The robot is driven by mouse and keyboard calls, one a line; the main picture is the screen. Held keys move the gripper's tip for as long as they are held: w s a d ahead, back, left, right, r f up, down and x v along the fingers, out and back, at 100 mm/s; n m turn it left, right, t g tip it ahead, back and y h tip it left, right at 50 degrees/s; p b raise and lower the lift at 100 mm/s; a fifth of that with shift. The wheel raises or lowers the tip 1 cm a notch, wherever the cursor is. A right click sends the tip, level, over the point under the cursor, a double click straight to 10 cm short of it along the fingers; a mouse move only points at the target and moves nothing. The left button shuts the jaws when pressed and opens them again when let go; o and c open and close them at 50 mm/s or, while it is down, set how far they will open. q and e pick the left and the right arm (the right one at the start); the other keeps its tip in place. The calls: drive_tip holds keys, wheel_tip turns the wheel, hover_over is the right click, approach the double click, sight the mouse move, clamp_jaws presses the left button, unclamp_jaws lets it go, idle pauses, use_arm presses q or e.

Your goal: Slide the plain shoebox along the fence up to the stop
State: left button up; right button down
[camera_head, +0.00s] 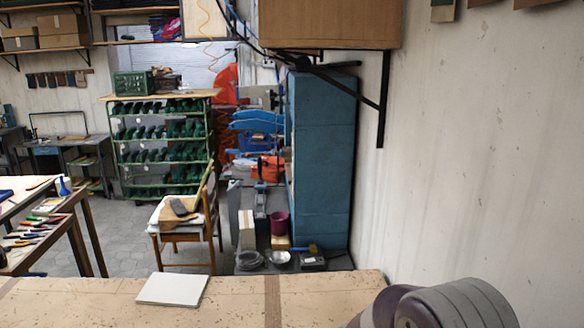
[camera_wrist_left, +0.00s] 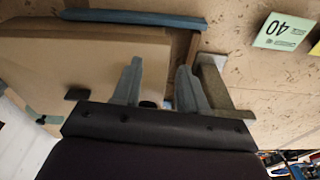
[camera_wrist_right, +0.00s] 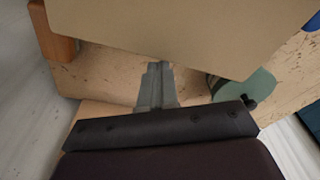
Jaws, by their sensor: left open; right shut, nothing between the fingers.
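In the right wrist view a large plain tan box (camera_wrist_right: 190,30) fills the top, with its near edge just beyond my right gripper (camera_wrist_right: 157,68). That gripper is shut and empty; I cannot tell whether it touches the box. In the left wrist view my left gripper (camera_wrist_left: 158,70) is open, with nothing seen between its fingers. A tan cardboard surface (camera_wrist_left: 90,60), perhaps the same box, lies to its left. A blue bar (camera_wrist_left: 135,17), perhaps the fence, runs along the far side. A wooden strip (camera_wrist_left: 190,45) stands past the fingertips; I cannot tell whether it is the stop. Neither gripper shows in the head view.
A pale flat slab (camera_head: 172,289) lies on the speckled bench top (camera_head: 90,300). A wooden block (camera_wrist_right: 52,35) and green disc (camera_wrist_right: 248,88) flank my right gripper.

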use_arm(q)
drive_tip(key=shift+f+b, duration=0.45)
use_arm(e)
drive_tip(key=shift+s+a, duration=0.2)
drive_tip(key=shift+a, duration=2.15)
drive_tip(key=shift+d, duration=0.1)
drive_tip(key=shift+d, duration=0.5)
wheel_tip(320, 180, up, 8)
drive_tip(key=p, duration=0.6)
drive_tip(key=shift+r, duration=0.1)
use_arm(q)
wheel_tip(320, 180, up, 6)
drive_tip(key=shift+f, duration=0.1)
